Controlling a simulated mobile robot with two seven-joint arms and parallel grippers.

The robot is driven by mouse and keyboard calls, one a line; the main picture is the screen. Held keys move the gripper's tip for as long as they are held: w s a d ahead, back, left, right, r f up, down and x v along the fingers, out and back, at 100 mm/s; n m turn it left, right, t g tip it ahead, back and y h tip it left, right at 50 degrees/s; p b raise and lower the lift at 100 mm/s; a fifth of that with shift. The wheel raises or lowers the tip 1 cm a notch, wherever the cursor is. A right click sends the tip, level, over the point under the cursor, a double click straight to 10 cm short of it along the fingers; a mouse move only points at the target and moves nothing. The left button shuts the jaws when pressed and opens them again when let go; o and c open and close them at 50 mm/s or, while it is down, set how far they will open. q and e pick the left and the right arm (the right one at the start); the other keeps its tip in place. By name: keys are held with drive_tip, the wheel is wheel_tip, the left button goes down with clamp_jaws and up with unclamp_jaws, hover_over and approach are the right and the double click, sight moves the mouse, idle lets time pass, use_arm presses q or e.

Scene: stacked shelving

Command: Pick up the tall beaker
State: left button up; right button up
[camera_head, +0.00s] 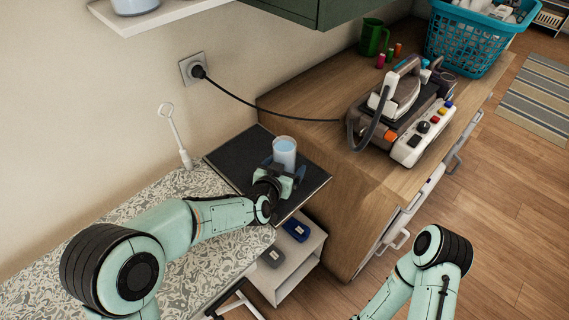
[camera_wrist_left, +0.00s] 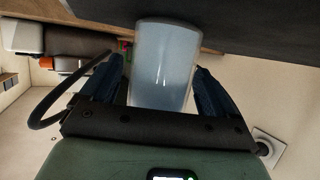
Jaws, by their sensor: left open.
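The tall beaker (camera_head: 284,150) is a translucent cup with pale blue contents. It stands upright on a black panel (camera_head: 232,159) on top of the shelving. My left gripper (camera_head: 284,172) is at the beaker, with its dark fingers on either side of it. In the left wrist view the beaker (camera_wrist_left: 164,66) is between the two open fingers (camera_wrist_left: 158,90), with small gaps visible beside it. The beaker's lower part is partly hidden by the gripper in the head view. My right gripper is out of view; only part of that arm shows at the lower right.
A wooden cabinet (camera_head: 335,215) stands right of the panel, bearing an iron on its station (camera_head: 400,110), a green mug (camera_head: 373,37) and a blue basket (camera_head: 468,38). A black cord runs to the wall socket (camera_head: 192,69). A white stick-like object (camera_head: 174,135) stands by the wall.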

use_arm(q)
drive_tip(key=c, duration=1.3)
drive_tip(key=shift+r, duration=0.3)
drive_tip(key=shift+r+p, duration=0.3)
drive_tip(key=shift+r, duration=1.1)
wheel_tip(320, 180, up, 8)
drive_tip(key=p, duration=0.2)
drive_tip(key=shift+f+p, duration=0.2)
drive_tip(key=shift+p, duration=0.15)
wheel_tip(320, 180, up, 7)
drive_tip(key=p, duration=0.3)
hover_over(285, 139)
drive_tip(key=s, duration=0.2)
drive_tip(key=shift+s+r+p, duration=0.25)
drive_tip(key=shift+r+p, duration=0.7)
drive_tip(key=shift+r, duration=0.05)
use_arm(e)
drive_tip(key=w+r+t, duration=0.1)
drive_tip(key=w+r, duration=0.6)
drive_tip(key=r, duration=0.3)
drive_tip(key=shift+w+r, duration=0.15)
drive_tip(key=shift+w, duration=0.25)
